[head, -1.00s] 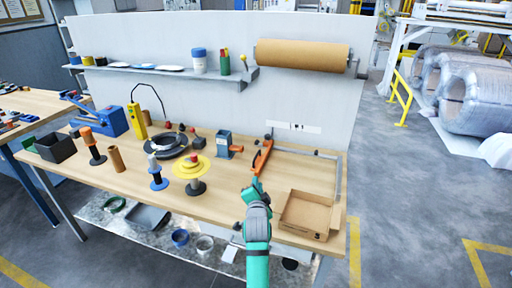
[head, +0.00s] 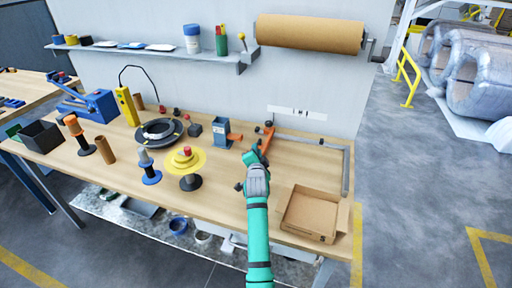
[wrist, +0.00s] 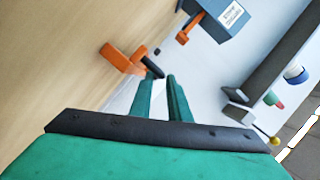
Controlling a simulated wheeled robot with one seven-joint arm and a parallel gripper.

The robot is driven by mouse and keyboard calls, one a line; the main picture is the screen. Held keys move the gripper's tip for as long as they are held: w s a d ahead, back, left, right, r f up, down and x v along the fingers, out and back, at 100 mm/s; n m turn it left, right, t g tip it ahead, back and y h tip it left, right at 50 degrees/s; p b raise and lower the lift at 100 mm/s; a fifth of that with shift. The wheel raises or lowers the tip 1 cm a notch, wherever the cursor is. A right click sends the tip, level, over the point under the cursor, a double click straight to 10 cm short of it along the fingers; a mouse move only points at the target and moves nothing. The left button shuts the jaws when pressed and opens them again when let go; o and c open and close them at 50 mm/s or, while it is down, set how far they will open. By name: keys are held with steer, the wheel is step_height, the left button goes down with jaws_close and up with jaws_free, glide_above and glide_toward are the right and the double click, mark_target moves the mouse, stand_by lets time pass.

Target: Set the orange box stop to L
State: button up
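The orange box stop (head: 266,141) stands at the back right of the workbench, beside a metal rail, partly hidden by my gripper. My gripper (head: 251,157) is right at its near end. In the wrist view the orange stop (wrist: 124,58) shows just beyond my fingertips, with a dark handle-like piece on its right side. My teal fingers (wrist: 160,82) are apart with nothing between them. I cannot tell whether a finger touches the dark piece. A white label strip (head: 297,112) with small marks is on the back panel; its letters are too small to read.
An open cardboard box (head: 311,214) lies at the right front of the bench (head: 215,204). A blue-grey dispenser with an orange part (head: 221,132) stands left of the stop. A yellow-flanged spool (head: 186,164) is further left. A brown paper roll (head: 310,33) hangs above.

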steer(key=shift+x, duration=2.05)
steer(key=shift+d, duration=0.1)
steer(key=shift+c, duration=0.2)
jaws_close()
steer(key=shift+f, duration=0.15)
